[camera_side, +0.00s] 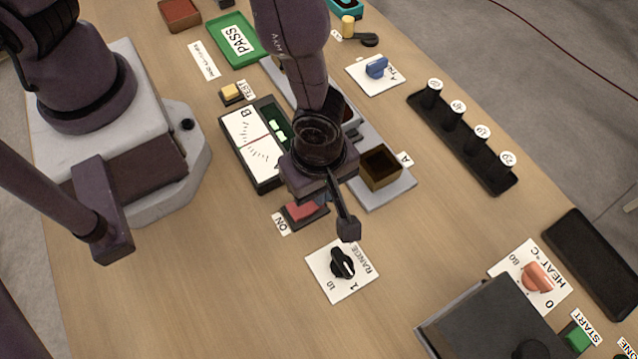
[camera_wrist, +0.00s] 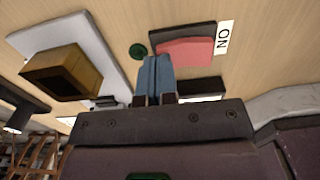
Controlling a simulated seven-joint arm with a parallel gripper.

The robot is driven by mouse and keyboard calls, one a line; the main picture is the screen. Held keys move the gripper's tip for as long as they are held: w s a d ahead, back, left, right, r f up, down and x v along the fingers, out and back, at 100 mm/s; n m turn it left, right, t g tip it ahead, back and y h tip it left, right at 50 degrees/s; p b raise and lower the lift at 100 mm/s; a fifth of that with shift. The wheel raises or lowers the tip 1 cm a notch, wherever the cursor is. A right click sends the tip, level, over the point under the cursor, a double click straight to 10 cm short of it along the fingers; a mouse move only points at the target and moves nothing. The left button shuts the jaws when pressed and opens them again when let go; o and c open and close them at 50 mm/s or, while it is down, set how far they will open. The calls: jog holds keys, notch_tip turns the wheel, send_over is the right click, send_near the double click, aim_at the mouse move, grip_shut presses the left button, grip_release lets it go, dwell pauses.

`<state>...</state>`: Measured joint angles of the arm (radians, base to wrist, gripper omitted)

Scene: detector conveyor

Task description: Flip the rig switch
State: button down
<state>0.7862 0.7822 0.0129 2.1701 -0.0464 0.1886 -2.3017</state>
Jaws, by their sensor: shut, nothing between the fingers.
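The rig switch is a red rocker in a dark frame with an ON label; it lies on the table below my gripper in the side view (camera_side: 303,211). In the wrist view the red rocker (camera_wrist: 186,52) is just beyond and right of my fingertips. My gripper (camera_wrist: 155,62) is shut and empty, its two blue-grey fingers together. In the side view my gripper (camera_side: 322,198) is by the switch, largely hidden by my wrist. I cannot tell whether the fingertips touch the rocker.
A brown open box (camera_side: 380,166) on a grey plate stands right of my gripper. A meter (camera_side: 252,140) stands left of it. A RANGE knob (camera_side: 342,262) is nearer the front. A small dark green round part (camera_wrist: 138,50) shows beside the switch. Table left of the RANGE knob is clear.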

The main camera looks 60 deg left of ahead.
jog(key=shift+f, duration=0.1)
jog(key=shift+f, duration=0.2)
dwell(0.4)
jog(key=shift+r, duration=0.2)
jog(key=shift+r, duration=0.65)
jog(key=shift+w+r, duration=0.1)
notch_tip(320, 180, up, 14)
jog(key=w, duration=0.2)
jog(key=shift+w+f, duration=0.15)
jog(key=shift+f, duration=0.05)
